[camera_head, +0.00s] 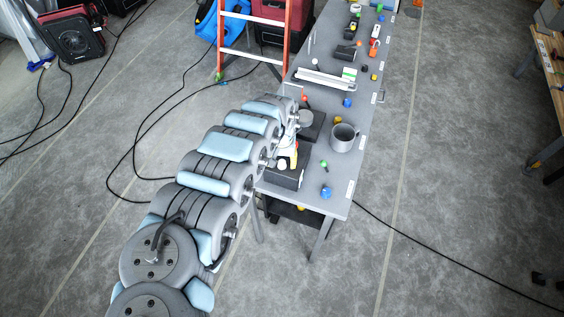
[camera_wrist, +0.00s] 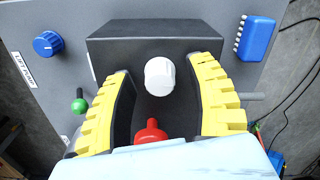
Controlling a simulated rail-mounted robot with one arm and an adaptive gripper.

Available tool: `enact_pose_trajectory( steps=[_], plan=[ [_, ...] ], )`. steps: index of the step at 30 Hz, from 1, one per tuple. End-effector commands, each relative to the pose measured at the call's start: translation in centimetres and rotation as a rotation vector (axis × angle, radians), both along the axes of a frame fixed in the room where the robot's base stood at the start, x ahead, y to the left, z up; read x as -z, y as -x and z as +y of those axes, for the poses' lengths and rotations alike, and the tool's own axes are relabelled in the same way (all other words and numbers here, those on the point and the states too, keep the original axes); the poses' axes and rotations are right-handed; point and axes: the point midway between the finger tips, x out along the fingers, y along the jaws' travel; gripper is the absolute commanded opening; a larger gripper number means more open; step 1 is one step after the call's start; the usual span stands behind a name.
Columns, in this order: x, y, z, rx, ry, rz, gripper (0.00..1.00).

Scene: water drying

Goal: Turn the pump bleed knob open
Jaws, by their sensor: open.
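A round white knob (camera_wrist: 160,76) stands on a black box (camera_wrist: 130,45) in the wrist view. I take it as the pump bleed knob, but no label on it is readable. My gripper (camera_wrist: 158,66) is open, its two yellow ribbed fingers to the left and right of the knob with gaps visible on both sides. A red knob-like part (camera_wrist: 151,132) shows nearer my palm, partly hidden below. In the head view, the black box (camera_head: 284,179) is at the near end of the bench, with my gripper (camera_head: 290,157) over it.
A blue knob (camera_wrist: 47,43) beside a "LIFT PUMP" label, a green-topped lever (camera_wrist: 79,105) and a blue connector block (camera_wrist: 256,38) surround the box. In the head view, a grey metal mug (camera_head: 344,138) stands further along the grey bench (camera_head: 335,205). A ladder (camera_head: 289,40) stands beyond my arm.

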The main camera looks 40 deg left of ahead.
Motion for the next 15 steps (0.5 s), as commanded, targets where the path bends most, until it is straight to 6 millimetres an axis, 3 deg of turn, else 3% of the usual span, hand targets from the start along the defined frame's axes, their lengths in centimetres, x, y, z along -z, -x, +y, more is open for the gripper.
enact_pose_trajectory(
  steps=[6, 12, 15],
  plan=[
    [0.01, 0.02, -0.01, 0.0, 0.001, 0.001, 0.56],
    [0.02, 0.02, -0.02, 0.0, 0.001, 0.001, 0.0],
    [0.02, 0.03, -0.02, 0.0, 0.001, 0.001, 0.0]
  ],
)
